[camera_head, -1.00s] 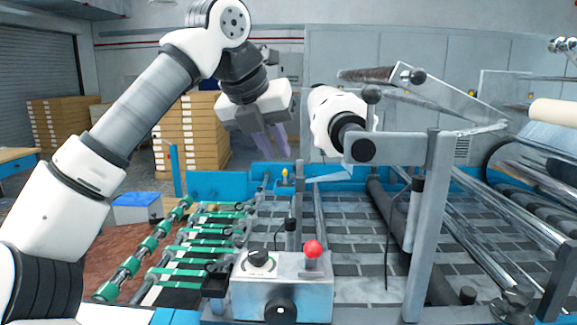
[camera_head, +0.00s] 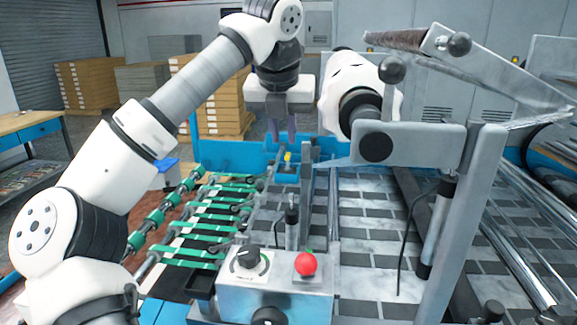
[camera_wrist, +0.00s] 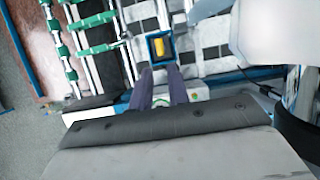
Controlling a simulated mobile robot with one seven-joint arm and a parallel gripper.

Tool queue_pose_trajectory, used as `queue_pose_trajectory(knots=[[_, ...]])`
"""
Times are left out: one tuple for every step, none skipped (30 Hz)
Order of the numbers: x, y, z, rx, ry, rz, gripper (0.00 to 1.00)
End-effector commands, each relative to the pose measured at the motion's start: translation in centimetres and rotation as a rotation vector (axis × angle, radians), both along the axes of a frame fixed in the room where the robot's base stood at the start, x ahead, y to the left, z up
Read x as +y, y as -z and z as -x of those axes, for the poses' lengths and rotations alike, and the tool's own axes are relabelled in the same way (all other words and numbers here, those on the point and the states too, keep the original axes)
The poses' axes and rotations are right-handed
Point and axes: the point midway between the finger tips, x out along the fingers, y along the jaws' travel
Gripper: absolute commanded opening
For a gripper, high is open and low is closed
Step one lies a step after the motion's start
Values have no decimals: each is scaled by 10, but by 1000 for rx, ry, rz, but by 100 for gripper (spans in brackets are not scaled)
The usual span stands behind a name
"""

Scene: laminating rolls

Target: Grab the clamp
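A small yellow piece (camera_head: 288,157), which may be the clamp, stands in a small blue tray (camera_head: 288,179) beyond the green rollers. In the wrist view the yellow piece (camera_wrist: 160,47) shows inside a square blue-rimmed holder (camera_wrist: 151,54), just past my fingertips. My gripper (camera_head: 282,138) points down near the yellow piece in the head view. Its two purple fingers are apart, with nothing between them in the wrist view (camera_wrist: 159,72). No other clamp can be made out for sure.
A white roll (camera_head: 352,92) on a grey bracket (camera_head: 412,143) stands close to the right of my gripper. A control box (camera_head: 275,288) with a red button (camera_head: 305,264) is in front. Green rollers (camera_head: 205,228) lie left. Stacked cartons (camera_head: 222,105) stand behind.

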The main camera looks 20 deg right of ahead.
Motion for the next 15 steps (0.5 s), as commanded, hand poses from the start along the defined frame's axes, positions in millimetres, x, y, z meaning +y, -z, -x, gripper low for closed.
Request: queue_pose_trajectory(knots=[[-1,7,-3,3,1,-1,17],[-2,11,-5,3,0,-1,17],[-3,15,-6,2,1,0,17],[-3,18,-7,2,1,0,17],[-4,20,-8,0,0,1,17],[-4,22,-9,-1,0,0,17],[-4,23,-9,-1,0,0,17],[-5,24,-10,0,0,1,17],[-5,26,-11,0,0,1,17],[-6,28,-12,2,1,1,17],[-7,30,-14,2,2,1,17],[-9,34,-17,3,3,0,17],[-10,37,-19,4,3,0,17],[-11,40,-21,5,2,1,17],[-13,44,-24,4,3,1,17]])
